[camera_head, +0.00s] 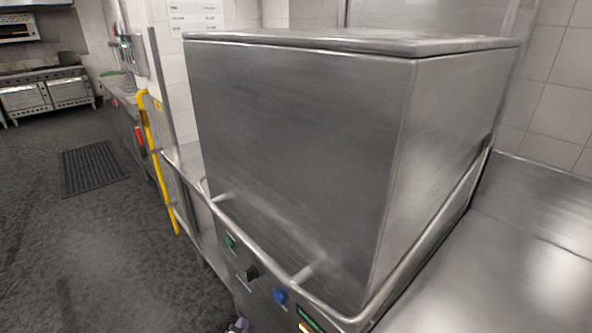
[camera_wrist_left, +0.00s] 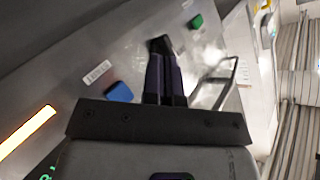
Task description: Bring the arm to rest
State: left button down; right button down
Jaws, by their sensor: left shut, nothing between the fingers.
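My left gripper shows in the left wrist view (camera_wrist_left: 165,72), with its two dark fingers together and nothing held between them. It points toward the control panel (camera_wrist_left: 125,55) of a steel machine. A blue button (camera_wrist_left: 118,91) lies to the left of the fingers and a green button (camera_wrist_left: 195,21) lies up and to the right. I cannot tell whether the fingertips touch the panel. In the head view only a small part of the left gripper (camera_head: 238,325) shows at the bottom edge, below the panel. My right gripper is in neither view.
The large steel hood of the machine (camera_head: 300,150) fills the middle of the head view, with a bar handle (camera_head: 255,247) along its lower front. A steel counter (camera_head: 520,250) is on the right. Open floor (camera_head: 90,250) with a dark mat (camera_head: 92,168) lies left.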

pick_arm(q)
jog(key=s+a+r+n+g+h+p, duration=0.1)
jog(key=s+a+r+n+g, duration=0.15)
jog(key=s+r, duration=0.4)
jog(key=s+a+r+n+g+h, duration=0.1)
jog(key=s+r+n+g, duration=0.2)
jog(key=s, duration=0.6)
jog(key=s+a+f+g+p, duration=0.2)
jog(key=s+f+g, duration=0.1)
jog(key=s, duration=1)
jog(key=s+a+f+g+p, duration=0.1)
jog(key=s+f+g+p, duration=0.15)
jog(key=s, duration=0.95)
notch_tip(320, 180, up, 38)
jog(key=p, duration=3.7)
jog(key=shift+s+f+m, duration=0.2)
jog(key=shift+m, duration=0.15)
